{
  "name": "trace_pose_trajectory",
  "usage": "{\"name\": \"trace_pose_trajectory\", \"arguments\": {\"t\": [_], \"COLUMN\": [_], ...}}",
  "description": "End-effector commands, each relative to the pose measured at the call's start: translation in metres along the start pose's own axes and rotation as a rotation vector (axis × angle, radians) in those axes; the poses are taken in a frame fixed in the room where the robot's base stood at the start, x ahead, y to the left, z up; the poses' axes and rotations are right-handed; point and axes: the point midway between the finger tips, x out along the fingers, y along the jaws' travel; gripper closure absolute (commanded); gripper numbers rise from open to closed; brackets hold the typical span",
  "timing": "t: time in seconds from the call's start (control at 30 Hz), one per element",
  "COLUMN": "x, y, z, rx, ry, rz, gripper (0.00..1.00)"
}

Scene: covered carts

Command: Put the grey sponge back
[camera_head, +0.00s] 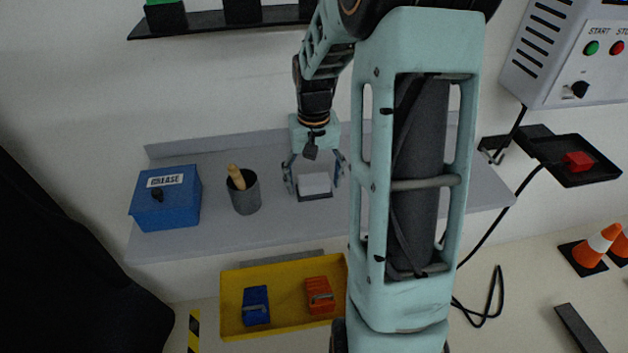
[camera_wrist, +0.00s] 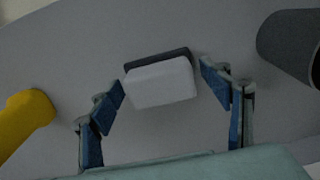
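The grey sponge appears to be the pale grey block (camera_head: 315,184) on the grey shelf, in the middle of the head view. It also shows at the centre of the wrist view (camera_wrist: 161,84). A dark strip (camera_head: 316,196) runs along one side of it; I cannot tell whether this is part of the block or a separate base. My gripper (camera_head: 315,186) is open, with one finger on each side of the block. The wrist view shows narrow gaps between the block and both fingers (camera_wrist: 163,82).
A dark grey cup (camera_head: 246,197) with a wooden handle and a blue grease box (camera_head: 166,202) stand left. A yellow object (camera_wrist: 25,118) lies on the other side. A yellow tray (camera_head: 284,325) below holds blue and orange items. A wall box (camera_head: 570,55) hangs right.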

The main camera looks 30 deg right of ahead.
Motion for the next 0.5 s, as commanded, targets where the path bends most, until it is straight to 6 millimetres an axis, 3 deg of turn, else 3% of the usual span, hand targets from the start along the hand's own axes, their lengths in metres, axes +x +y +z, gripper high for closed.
{"name": "trace_pose_trajectory", "arguments": {"t": [0.27,0.5], "x": [-0.008,-0.054], "y": [0.000,0.000], "z": [-0.001,-0.002], "rx": [0.000,0.001], "ry": [0.002,0.006], "rz": [0.000,0.001], "gripper": [0.29,0.29]}}
